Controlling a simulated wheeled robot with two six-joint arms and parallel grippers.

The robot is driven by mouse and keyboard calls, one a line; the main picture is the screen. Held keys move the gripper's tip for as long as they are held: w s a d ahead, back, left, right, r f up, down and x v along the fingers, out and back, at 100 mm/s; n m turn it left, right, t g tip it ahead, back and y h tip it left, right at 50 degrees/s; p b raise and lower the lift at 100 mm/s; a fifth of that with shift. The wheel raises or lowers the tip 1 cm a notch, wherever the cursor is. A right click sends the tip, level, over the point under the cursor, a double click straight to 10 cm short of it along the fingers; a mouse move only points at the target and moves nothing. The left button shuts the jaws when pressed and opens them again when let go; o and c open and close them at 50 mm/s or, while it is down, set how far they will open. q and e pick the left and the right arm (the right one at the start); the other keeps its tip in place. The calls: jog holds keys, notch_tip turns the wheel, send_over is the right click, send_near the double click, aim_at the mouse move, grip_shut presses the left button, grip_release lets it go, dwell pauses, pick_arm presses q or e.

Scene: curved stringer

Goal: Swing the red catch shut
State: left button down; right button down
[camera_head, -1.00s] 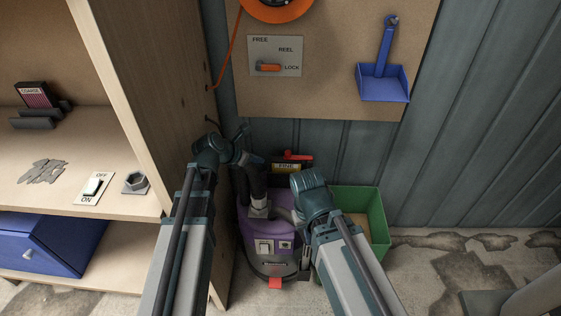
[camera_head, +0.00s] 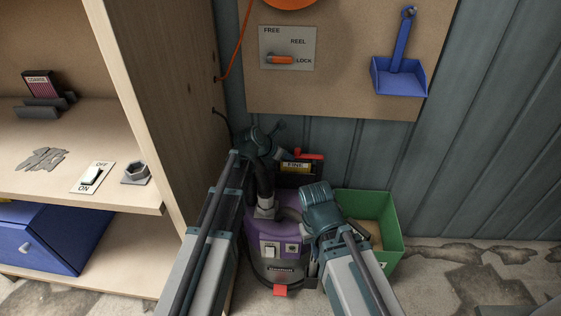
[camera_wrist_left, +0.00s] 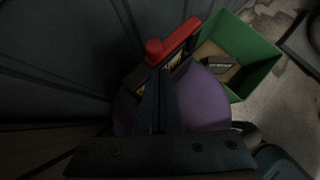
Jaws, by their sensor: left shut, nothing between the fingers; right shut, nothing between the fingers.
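The red catch (camera_head: 311,154) lies along the top of the dark box with the yellow FINE label (camera_head: 297,167), behind the purple machine (camera_head: 257,240). In the left wrist view, the catch (camera_wrist_left: 180,42) is a red bar with a round knob at its near-left end, the bar slanting up to the right. My left gripper (camera_head: 283,159) is shut and empty beside the box's left; in the wrist view its fingertips (camera_wrist_left: 160,72) are just below the knob. I cannot tell whether they touch. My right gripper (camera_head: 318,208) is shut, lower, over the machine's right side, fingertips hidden.
A green bin (camera_head: 388,218) stands right of the machine. The wooden shelf unit's side panel (camera_head: 160,80) rises at the left. A blue dustpan (camera_head: 400,76) and a lever plate (camera_head: 288,47) hang on the board behind. Floor at the right is clear.

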pick_arm(q)
jog(key=shift+w+d, duration=0.25)
jog(key=shift+w, duration=0.1)
jog(key=shift+w+d, duration=0.1)
jog(key=shift+w, duration=0.75)
jog(key=shift+w+r, duration=0.1)
jog(key=shift+d, duration=0.1)
